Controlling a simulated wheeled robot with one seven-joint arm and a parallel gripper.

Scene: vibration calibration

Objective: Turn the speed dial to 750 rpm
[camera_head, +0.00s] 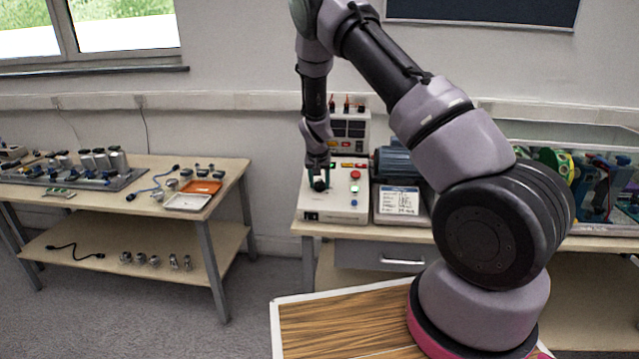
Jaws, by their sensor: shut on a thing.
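The control box (342,205) is a white sloped panel on the table at the centre. The black speed dial (319,184) sits on its left part. My gripper (319,178) points down at the dial, and its fingers are shut on the dial. The fingers hide part of the dial, and its scale marks are too small to read. A display unit (350,128) with dark screens stands behind the panel, partly hidden by my arm.
A blue motor (394,163) and a printed card (398,201) stand right of the box. A clear-sided enclosure (560,133) with coloured wheels is farther right. Floor separates the tables.

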